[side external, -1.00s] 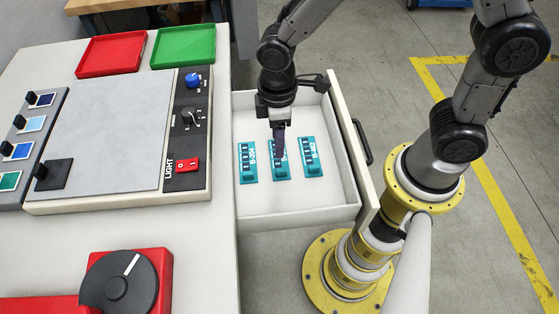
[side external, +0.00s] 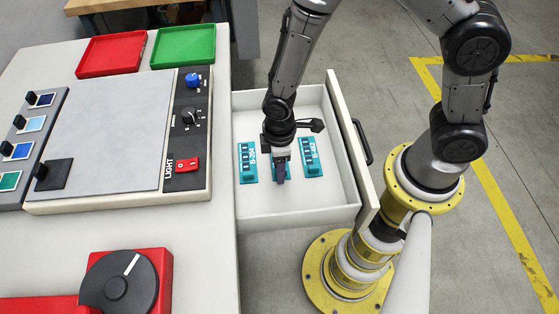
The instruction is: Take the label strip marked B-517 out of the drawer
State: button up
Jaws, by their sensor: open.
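Three teal label strips lie side by side in the open white drawer (side external: 300,209). The left strip (side external: 247,171) seems to read B-204, and the right strip (side external: 312,166) seems to read B-462, in small print. The middle strip (side external: 287,174) is mostly hidden behind my gripper, and its marking cannot be read now. My gripper (side external: 280,180) points down over the middle strip and is open, with its fingertips at or just above it. Contact cannot be told from this view.
The drawer walls and front panel (side external: 347,150) with its dark handle (side external: 362,142) surround the strips. The drawer floor in front of the strips is bare. A control panel (side external: 188,135), red tray (side external: 111,54) and green tray (side external: 183,46) sit on the worktop to the left.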

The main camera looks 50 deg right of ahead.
grip_shut()
dwell(0.5)
